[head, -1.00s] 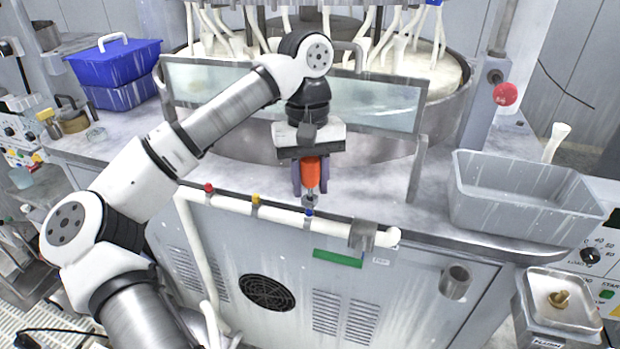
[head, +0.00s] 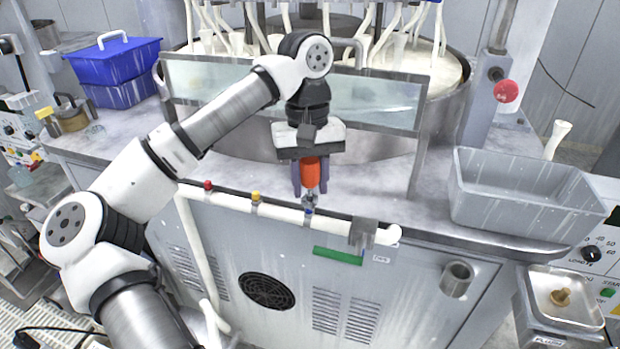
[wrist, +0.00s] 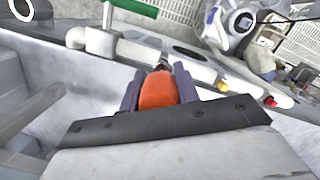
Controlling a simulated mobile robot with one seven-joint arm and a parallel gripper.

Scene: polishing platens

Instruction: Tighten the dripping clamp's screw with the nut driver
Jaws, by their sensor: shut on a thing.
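My gripper (head: 310,178) is shut on the orange handle of the nut driver (head: 311,172). The driver points down at the white pipe on the front of the machine, and its metal tip is at or very near the blue-marked clamp (head: 308,211). I cannot tell whether the tip is seated on the screw. A yellow-marked clamp (head: 256,197) and a red-marked clamp (head: 208,185) sit further left on the same pipe (head: 281,212). In the wrist view the orange handle (wrist: 158,91) shows between the purple fingers, and the driver's tip is hidden. No drip is clear to see.
A grey bin (head: 520,205) stands on the bench at right, and a blue lidded box (head: 115,75) at back left. A clear splash panel (head: 290,95) stands behind my gripper. A metal cup (head: 456,280) is fixed to the cabinet front. A flush container (head: 562,305) is at lower right.

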